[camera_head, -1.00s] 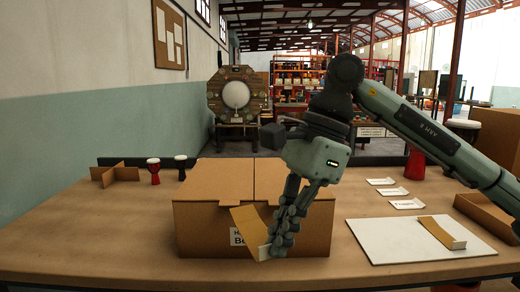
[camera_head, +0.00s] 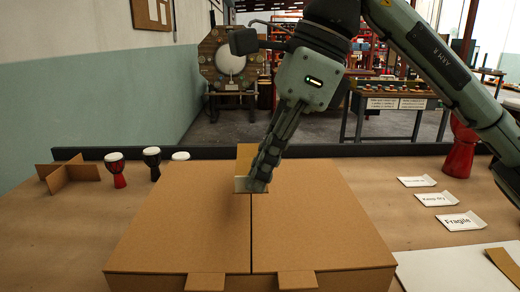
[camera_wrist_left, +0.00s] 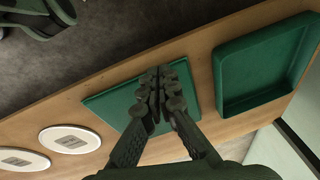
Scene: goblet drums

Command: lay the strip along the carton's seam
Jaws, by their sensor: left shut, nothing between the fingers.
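The brown carton (camera_head: 190,225) stands on the table with its two top flaps closed. Its seam (camera_head: 251,235) runs from front to back between the flaps. My right gripper (camera_head: 257,184) is shut on the strip (camera_head: 245,158), a tan piece with a pale end, at the far end of the seam. The fingers hide part of the strip, and I cannot tell whether it touches the carton. My left gripper (camera_wrist_left: 160,98) shows only in the left wrist view, shut and empty above a green flat panel (camera_wrist_left: 112,108).
Small goblet drums (camera_head: 116,170) and a cardboard divider (camera_head: 70,176) stand at the back left. Label cards (camera_head: 460,221), a white board (camera_head: 450,270) with another strip (camera_head: 505,264), and a red drum (camera_head: 461,150) are right. A green tray (camera_wrist_left: 232,112) and white ovals (camera_wrist_left: 70,141) lie near my left gripper.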

